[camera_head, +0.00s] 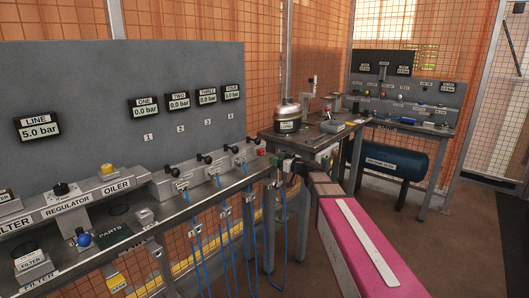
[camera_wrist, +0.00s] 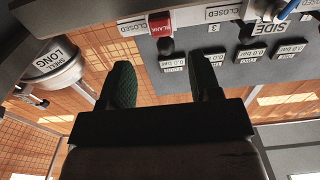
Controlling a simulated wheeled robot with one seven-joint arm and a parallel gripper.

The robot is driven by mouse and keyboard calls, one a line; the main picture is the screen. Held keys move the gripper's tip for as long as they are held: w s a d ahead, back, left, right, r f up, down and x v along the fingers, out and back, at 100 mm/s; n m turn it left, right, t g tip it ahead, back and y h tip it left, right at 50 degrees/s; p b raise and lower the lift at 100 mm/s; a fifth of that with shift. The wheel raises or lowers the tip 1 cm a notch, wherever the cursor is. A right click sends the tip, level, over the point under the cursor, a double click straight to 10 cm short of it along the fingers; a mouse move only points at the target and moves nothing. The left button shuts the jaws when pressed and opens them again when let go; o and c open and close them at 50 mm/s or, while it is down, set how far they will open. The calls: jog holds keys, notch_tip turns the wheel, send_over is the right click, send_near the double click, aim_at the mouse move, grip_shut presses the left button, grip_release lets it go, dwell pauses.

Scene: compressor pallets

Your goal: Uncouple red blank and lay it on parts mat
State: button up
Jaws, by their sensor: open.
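The red blank (camera_wrist: 160,24), labelled BLANK, sits at the top of the wrist view, just beyond my fingertips and roughly in line with the gap between them. In the head view it shows as a small red spot (camera_head: 261,152) at the right end of the row of outlets. My gripper (camera_wrist: 160,63) has two dark green fingers spread apart with nothing between them. In the head view my gripper (camera_head: 276,161) is small, close to the blank and partly hidden by my arm. The dark parts mat (camera_head: 112,233) lies on the bench at the lower left.
Several outlets with black levers (camera_head: 206,159) and hanging blue hoses line the bench edge left of my gripper. A grey gauge panel (camera_head: 80,90) stands behind. A silver vessel (camera_head: 288,115) stands on the table to the right. The oiler (camera_head: 112,180) and regulator are near the mat.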

aim_at(263, 153)
jog(key=shift+a, duration=0.15)
jog(key=shift+x, duration=4.4)
grip_shut()
jog(key=shift+s, duration=0.1)
jog(key=shift+v, duration=3)
